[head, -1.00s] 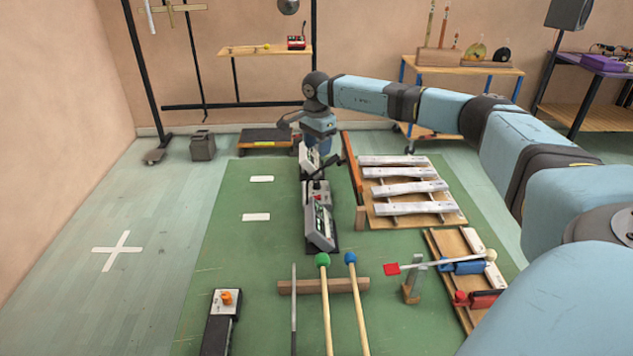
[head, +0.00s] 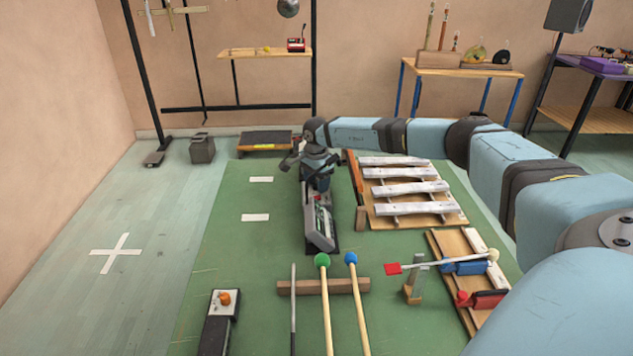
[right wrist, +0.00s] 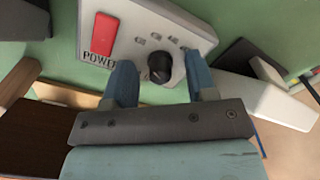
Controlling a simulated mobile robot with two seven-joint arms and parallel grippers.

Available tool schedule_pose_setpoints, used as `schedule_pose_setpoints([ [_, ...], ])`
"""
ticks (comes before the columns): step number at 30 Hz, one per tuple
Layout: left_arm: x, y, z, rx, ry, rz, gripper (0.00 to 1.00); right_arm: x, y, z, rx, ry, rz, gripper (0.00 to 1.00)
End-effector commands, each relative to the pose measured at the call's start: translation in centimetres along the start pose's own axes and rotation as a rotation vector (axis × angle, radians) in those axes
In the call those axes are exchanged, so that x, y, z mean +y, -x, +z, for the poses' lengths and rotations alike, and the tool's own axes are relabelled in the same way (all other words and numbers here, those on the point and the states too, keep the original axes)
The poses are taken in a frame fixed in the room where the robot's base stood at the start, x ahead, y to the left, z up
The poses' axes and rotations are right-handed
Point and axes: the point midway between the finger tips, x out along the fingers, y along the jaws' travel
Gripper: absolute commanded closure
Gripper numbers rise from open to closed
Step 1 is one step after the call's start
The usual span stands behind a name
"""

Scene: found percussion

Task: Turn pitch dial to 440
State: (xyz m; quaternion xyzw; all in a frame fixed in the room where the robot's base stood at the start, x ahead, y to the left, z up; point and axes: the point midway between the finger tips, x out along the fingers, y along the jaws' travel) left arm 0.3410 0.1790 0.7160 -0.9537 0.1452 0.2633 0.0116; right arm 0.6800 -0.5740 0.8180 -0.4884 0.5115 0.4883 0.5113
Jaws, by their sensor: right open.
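The pitch dial (right wrist: 160,66) is a round black knob on a light grey panel (right wrist: 190,35) in the right wrist view. The panel carries a red power switch (right wrist: 104,34) and small marks around the knob, too small to read. My right gripper (right wrist: 161,78) is open, with its two blue fingers on either side of the knob. I cannot tell whether they touch it. In the head view my right gripper (head: 318,185) is over the row of grey boxes and hides the dial. My left gripper is not in view.
A grey box (head: 320,228) with a sloped face stands just nearer than my gripper. A bar instrument (head: 412,210) stands close on the right. Mallets with green (head: 322,260) and blue (head: 351,258) heads rest in front.

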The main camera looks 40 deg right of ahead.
Motion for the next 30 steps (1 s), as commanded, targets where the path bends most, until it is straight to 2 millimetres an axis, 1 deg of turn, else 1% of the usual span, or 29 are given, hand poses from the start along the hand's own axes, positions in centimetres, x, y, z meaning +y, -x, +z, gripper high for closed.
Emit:
schedule_pose_setpoints([
  [1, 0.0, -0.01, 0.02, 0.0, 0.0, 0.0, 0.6, -0.01, 0.02, 0.01, 0.0, 0.0, 0.0, 0.48],
  [2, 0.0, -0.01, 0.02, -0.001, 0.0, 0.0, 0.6, -0.01, 0.02, 0.01, 0.0, 0.0, 0.0, 0.55],
  [3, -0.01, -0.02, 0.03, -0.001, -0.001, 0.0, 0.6, -0.01, 0.02, 0.01, 0.0, 0.0, 0.0, 0.64],
  [5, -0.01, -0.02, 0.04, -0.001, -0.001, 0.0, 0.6, -0.01, 0.03, 0.01, 0.0, 0.0, 0.0, 0.78],
  [6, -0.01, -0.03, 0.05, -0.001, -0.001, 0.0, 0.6, -0.01, 0.03, 0.01, 0.0, 0.0, 0.0, 0.87],
  [7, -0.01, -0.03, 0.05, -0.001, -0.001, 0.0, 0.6, -0.01, 0.04, 0.01, 0.0, 0.0, 0.0, 0.94],
  [8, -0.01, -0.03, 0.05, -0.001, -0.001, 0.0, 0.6, -0.01, 0.04, 0.01, 0.0, 0.0, 0.0, 0.97],
  [14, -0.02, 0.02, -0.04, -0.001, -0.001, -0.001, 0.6, -0.01, 0.09, 0.01, 0.0, -0.008, 0.0, 0.97],
  [19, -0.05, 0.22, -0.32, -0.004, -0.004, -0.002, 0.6, -0.02, 0.23, 0.04, -0.001, -0.053, 0.0, 0.97],
  [23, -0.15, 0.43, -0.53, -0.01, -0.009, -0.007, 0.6, 0.0, 0.29, 0.07, -0.001, -0.124, 0.001, 0.97],
  [27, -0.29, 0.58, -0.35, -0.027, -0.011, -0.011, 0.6, 0.0, 0.4, 0.08, -0.001, -0.234, 0.001, 0.97],
  [30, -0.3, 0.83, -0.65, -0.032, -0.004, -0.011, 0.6, 0.03, 0.38, 0.05, 0.0, -0.325, 0.002, 0.97],
])
